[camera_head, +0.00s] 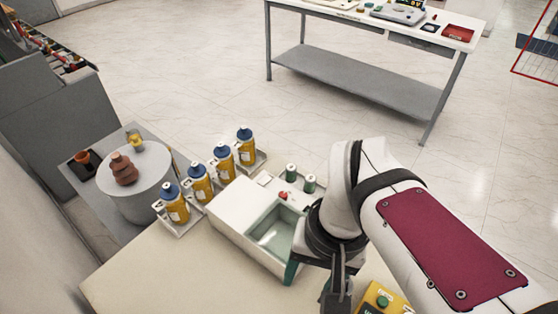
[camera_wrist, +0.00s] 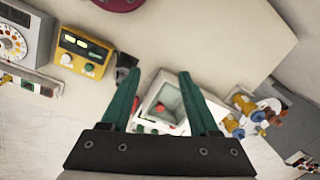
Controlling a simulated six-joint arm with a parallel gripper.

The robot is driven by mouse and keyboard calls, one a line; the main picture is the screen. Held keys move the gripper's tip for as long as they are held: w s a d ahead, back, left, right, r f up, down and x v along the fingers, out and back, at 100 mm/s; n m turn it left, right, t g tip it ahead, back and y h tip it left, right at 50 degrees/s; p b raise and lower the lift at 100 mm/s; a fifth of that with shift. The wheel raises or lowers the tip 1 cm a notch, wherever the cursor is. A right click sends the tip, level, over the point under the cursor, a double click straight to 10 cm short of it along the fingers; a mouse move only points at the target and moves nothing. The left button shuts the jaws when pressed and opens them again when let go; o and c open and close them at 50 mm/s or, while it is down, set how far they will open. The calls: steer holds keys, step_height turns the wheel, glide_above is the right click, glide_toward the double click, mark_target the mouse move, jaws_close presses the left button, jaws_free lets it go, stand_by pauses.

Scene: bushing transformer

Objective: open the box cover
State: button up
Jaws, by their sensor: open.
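The white box (camera_head: 232,222) stands on the cream table, with a greenish, window-like recess (camera_head: 272,232) in its top and a red knob (camera_head: 284,196) at its far end. I cannot tell whether a clear cover lies over the recess. My gripper (camera_wrist: 158,72) is open and empty in the wrist view, its two green fingers spread with the box (camera_wrist: 150,98) showing between and beyond them. In the head view a green finger (camera_head: 291,271) hangs beside the right side of the box; the other finger is hidden. No contact can be made out.
Several yellow bottles with blue caps (camera_head: 222,160) stand in trays left of the box. Two green cylinders (camera_head: 309,183) stand behind it. A yellow control box (camera_wrist: 84,52) with buttons is near my arm. A round white stand (camera_head: 140,190) holds a brown object (camera_head: 123,170).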

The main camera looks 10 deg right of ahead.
steer(key=w+d+r+n+h, duration=0.15)
steer(key=w+n, duration=0.25)
steer(key=w, duration=1.1)
glide_toward(284, 226)
steer(key=s+d+f, duration=0.1)
steer(key=f, duration=0.1)
steer(key=s+d+f, duration=0.1)
steer(key=s, duration=0.1)
steer(key=s+d+f, duration=0.1)
steer(key=f, duration=0.1)
steer(key=shift+s+d+f, duration=0.2)
steer(key=shift+f, duration=0.1)
jaws_close()
